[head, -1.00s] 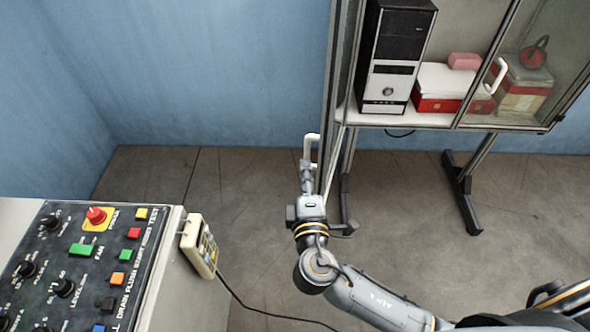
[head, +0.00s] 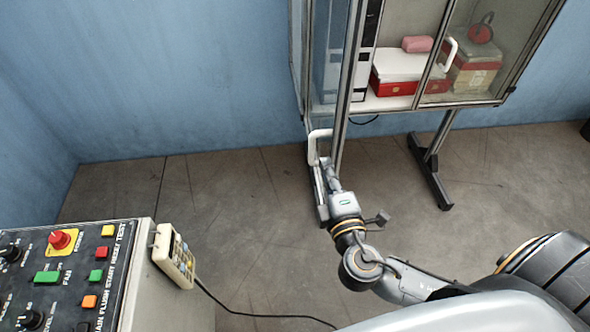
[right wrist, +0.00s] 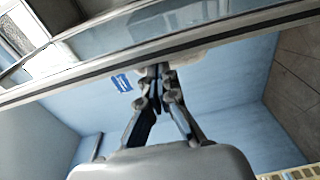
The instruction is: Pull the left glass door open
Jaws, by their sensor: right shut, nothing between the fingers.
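The left glass door (head: 345,100) of the cabinet stands open, swung out towards me and seen at a steep angle. Its white handle (head: 318,146) is on the face turned left. My right gripper (head: 322,180) is just below the handle in the head view, shut and empty. In the right wrist view the closed fingertips (right wrist: 160,78) are close to the door's frame (right wrist: 100,72), beside a pale part that seems to be the handle. I cannot tell whether they touch it. The left gripper is out of view.
Inside the cabinet are a computer tower (head: 364,62), partly behind the door, and a red-white box (head: 392,78). The right glass door (head: 480,75) is closed. A control console (head: 140,270) with a handheld meter (head: 175,257) stands at lower left. The floor between is clear except for a cable.

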